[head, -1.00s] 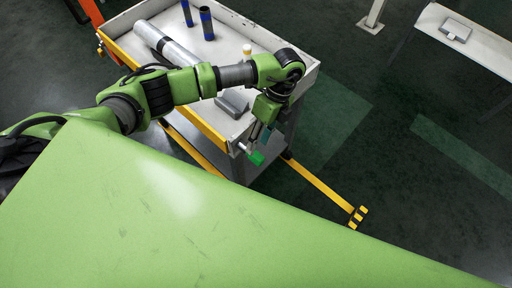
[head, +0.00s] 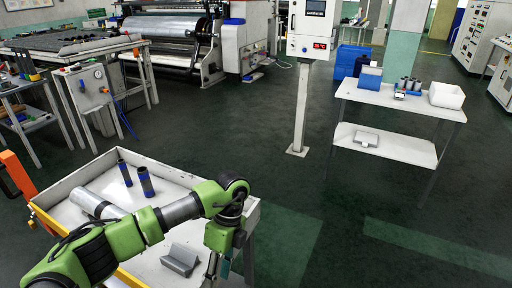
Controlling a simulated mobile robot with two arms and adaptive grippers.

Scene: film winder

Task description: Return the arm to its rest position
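My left arm comes in from the lower left and reaches over the near side of a white tray cart (head: 166,163). My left gripper (head: 210,274) hangs down at the cart's near right corner, at the picture's bottom edge. Its fingertips are cut off or too small to read, so I cannot tell whether it is open or shut. My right arm and gripper are not in view.
The cart holds two dark blue cylinders (head: 146,182), a silver roll (head: 97,203) and a grey block (head: 181,259). A white two-level table (head: 400,98) stands right, a control post (head: 301,110) mid-back, a film machine (head: 180,30) behind. The dark floor between is clear.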

